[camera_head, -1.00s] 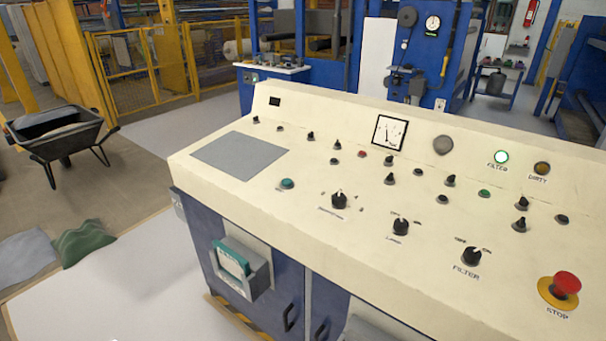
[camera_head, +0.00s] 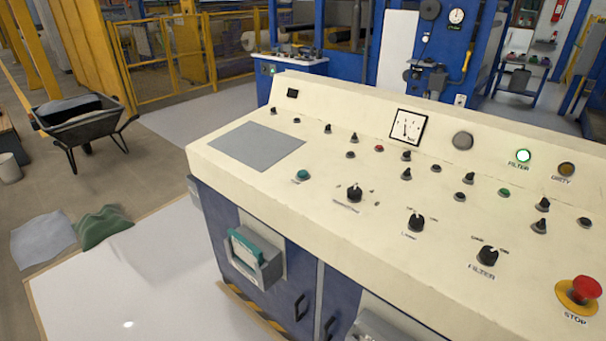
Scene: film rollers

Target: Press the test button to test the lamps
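A cream sloped control panel (camera_head: 330,213) on a blue cabinet fills the middle and right of the head view. A teal button (camera_head: 302,174) sits on its left half, with a small label too blurred to read. Other small buttons include a red one (camera_head: 379,148) and a green one (camera_head: 503,192). I cannot make out any label reading test. My gripper is not in view.
A red STOP button (camera_head: 585,288) on a yellow base stands at the panel's right front. A wheelbarrow (camera_head: 85,125) and sacks (camera_head: 104,226) are on the floor at left. The pale floor (camera_head: 140,290) before the cabinet's left end is clear.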

